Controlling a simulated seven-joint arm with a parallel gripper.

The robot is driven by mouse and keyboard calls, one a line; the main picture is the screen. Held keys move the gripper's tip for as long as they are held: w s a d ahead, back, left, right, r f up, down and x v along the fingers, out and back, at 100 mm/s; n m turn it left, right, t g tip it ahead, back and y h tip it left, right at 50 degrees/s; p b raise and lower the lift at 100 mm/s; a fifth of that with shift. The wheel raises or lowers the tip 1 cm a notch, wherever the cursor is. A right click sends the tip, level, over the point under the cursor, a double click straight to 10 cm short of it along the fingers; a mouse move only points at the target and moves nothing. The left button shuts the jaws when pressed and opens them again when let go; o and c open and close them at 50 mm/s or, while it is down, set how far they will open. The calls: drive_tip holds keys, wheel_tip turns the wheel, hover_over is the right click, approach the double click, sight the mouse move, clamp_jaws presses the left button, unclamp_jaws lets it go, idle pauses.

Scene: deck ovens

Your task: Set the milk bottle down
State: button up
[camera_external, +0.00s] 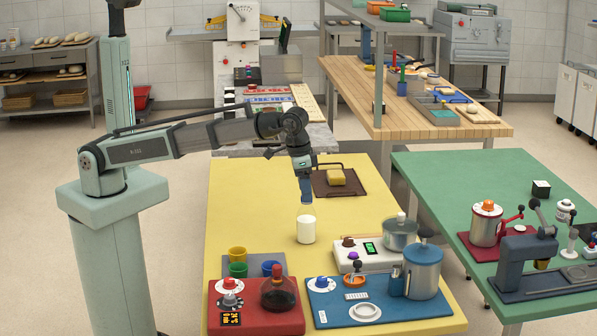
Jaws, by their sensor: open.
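The milk bottle (306,229) is white, with a paler, clearer upper part, and stands upright on the yellow table (240,205). My gripper (306,199) points down directly above it, its fingertips at the bottle's top. The jaws are open. At this size I cannot tell whether the fingers still touch the neck.
A red board (245,318) and blue board (325,315) fill the front. The yellow table is clear left of the bottle.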

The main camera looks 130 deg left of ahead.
wheel_tip(320, 180, up, 9)
drive_tip(key=s+d, duration=0.1)
drive_tip(key=shift+f, duration=0.15)
idle(0.3)
